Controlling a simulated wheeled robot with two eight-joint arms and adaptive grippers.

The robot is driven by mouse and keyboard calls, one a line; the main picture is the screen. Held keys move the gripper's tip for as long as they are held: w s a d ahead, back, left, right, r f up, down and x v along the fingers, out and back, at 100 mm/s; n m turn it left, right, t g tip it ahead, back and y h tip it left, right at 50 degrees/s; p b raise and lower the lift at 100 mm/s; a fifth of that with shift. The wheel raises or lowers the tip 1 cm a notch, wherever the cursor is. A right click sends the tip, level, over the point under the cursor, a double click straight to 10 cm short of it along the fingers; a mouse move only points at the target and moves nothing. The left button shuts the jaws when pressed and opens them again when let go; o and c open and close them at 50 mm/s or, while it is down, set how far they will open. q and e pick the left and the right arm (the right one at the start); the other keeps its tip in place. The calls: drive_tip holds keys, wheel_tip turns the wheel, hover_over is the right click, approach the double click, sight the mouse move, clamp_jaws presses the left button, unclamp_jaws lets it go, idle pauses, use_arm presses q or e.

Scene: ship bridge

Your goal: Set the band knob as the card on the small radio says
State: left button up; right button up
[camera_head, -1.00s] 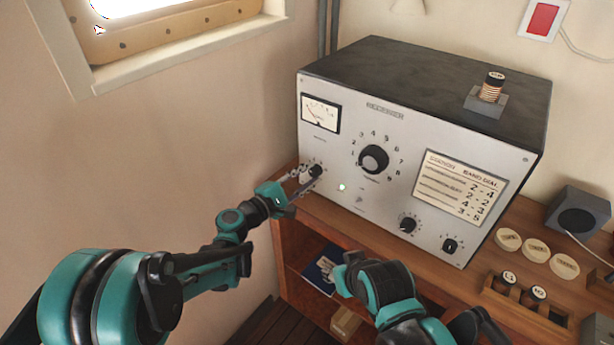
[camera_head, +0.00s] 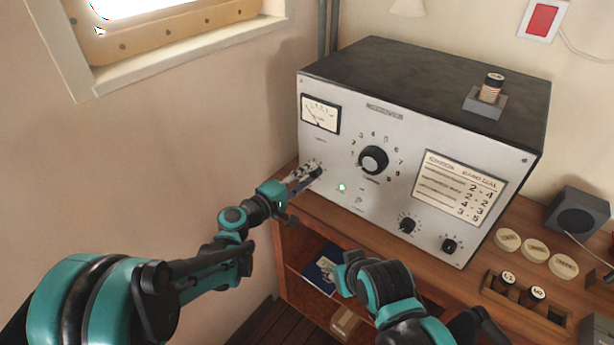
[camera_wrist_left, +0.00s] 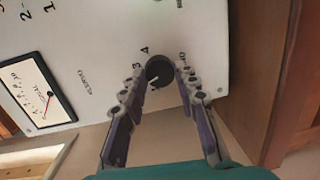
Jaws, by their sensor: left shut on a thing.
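The grey radio (camera_head: 400,125) stands on a wooden desk. Its front bears a card (camera_head: 459,187) headed with station and band dial; the number pairs read 2-4, 2-2, 4-2, 3-5, and the station names are blurred. My left gripper (camera_head: 311,175) is shut on the small black knob at the radio's lower left. In the left wrist view the fingers hold this knob (camera_wrist_left: 159,70) from both sides; figures 3 and 4 show beside it, and its pale mark points down-left in the picture. A large numbered knob (camera_head: 373,159) is at the centre.
Two small knobs (camera_head: 407,225) (camera_head: 449,246) sit lower right on the radio. A labelled coil (camera_head: 492,87) stands on top. Round tags (camera_head: 536,248), a coil rack (camera_head: 525,308) and a speaker (camera_head: 578,213) are at right. My right arm is before the desk's open shelf.

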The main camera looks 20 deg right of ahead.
use_arm(q)
drive_tip(key=o, duration=1.2)
drive_tip(key=shift+c, duration=0.2)
drive_tip(key=f+v, duration=0.1)
drive_tip(key=v, duration=1.1)
drive_tip(key=shift+r, duration=0.4)
drive_tip(key=shift+s, duration=0.1)
